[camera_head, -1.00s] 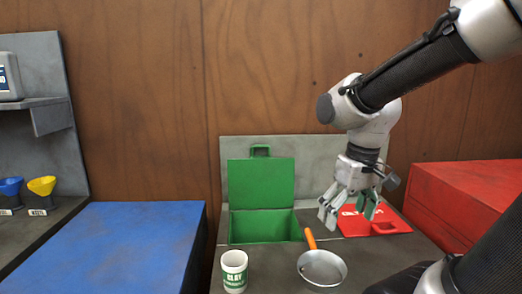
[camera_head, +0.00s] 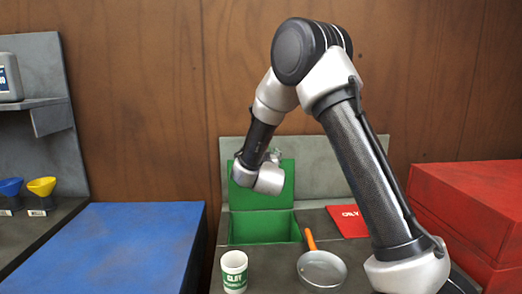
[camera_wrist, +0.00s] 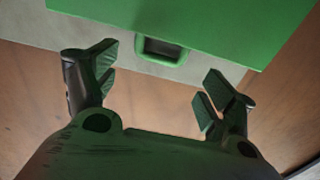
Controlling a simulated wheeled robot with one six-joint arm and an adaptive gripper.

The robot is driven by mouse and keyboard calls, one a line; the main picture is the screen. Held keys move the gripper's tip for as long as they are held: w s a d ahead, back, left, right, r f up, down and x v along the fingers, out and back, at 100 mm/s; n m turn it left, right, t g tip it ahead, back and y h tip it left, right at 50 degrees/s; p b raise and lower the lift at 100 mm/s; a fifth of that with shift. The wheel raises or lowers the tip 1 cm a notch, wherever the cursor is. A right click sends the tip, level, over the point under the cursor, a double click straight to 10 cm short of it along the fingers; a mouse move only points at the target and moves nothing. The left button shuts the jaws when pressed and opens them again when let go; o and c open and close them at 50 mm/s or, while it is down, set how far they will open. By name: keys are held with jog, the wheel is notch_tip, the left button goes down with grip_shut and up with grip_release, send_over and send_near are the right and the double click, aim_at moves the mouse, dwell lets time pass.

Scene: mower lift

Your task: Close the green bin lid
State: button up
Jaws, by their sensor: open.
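The green bin (camera_head: 264,228) sits in the counter with its green lid (camera_head: 285,197) standing upright at its back edge. My gripper is mostly hidden in the head view, behind my own wrist in front of the lid's upper part. In the wrist view my gripper (camera_wrist: 160,80) is open and empty, its two fingers spread wide. The lid fills the top of that view (camera_wrist: 230,25). The lid's loop handle (camera_wrist: 163,48) lies ahead, roughly between the fingers. I see no finger clearly touching it.
A white cup with green lettering (camera_head: 234,272) and a pan (camera_head: 322,269) with an orange handle stand in front of the bin. A red lid (camera_head: 348,221) lies to the right, partly behind my arm. A blue surface (camera_head: 110,245) is at left, a red box (camera_head: 470,210) at right.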

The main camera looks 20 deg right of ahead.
jog(key=w, duration=0.2)
jog(key=w+d, duration=0.1)
jog(key=w, duration=0.4)
jog(key=shift+w+d+r, duration=0.15)
jog(key=shift+w+d, duration=0.2)
jog(key=c, duration=1.2)
jog(key=shift+o, duration=0.2)
jog(key=shift+s, duration=0.1)
